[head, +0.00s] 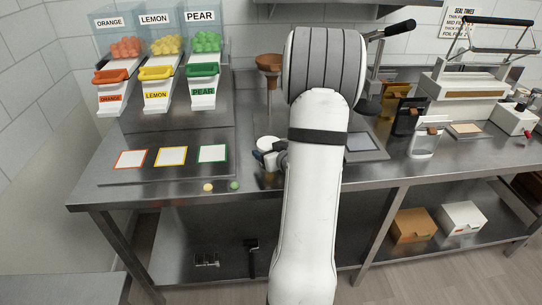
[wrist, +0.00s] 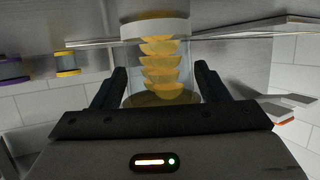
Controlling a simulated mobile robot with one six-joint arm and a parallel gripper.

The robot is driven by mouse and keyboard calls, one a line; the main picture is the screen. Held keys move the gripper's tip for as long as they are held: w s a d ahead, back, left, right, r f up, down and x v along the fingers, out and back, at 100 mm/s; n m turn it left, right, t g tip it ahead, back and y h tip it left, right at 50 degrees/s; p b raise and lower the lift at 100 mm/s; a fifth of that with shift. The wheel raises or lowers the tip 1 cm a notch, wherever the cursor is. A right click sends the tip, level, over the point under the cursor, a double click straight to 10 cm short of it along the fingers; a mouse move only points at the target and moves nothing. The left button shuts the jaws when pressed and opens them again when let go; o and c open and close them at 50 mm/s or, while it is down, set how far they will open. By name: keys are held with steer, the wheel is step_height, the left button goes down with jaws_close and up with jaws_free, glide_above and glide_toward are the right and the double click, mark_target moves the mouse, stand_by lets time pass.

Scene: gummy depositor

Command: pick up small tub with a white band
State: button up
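The small tub with a white band (wrist: 155,28) is clear, with a stack of yellow pieces showing inside. It fills the middle of the wrist view. In the head view a round white top (head: 267,143), probably this tub's, shows on the counter just left of my arm. My gripper (wrist: 161,82) has one finger on each side of the tub, overlapping its side edges. I cannot tell whether the fingers press on it or leave a small gap. In the head view my gripper (head: 270,159) is partly hidden by my arm.
Two other small containers, one with purple bands (wrist: 12,69) and one with yellow bands (wrist: 67,64), lie left in the wrist view. Colour-framed squares (head: 171,156) are left on the counter (head: 110,190). Yellow (head: 208,187) and green (head: 234,185) pieces are near its front edge. Dispensers (head: 156,88) stand behind.

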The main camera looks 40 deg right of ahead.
steer(key=c, duration=1.3)
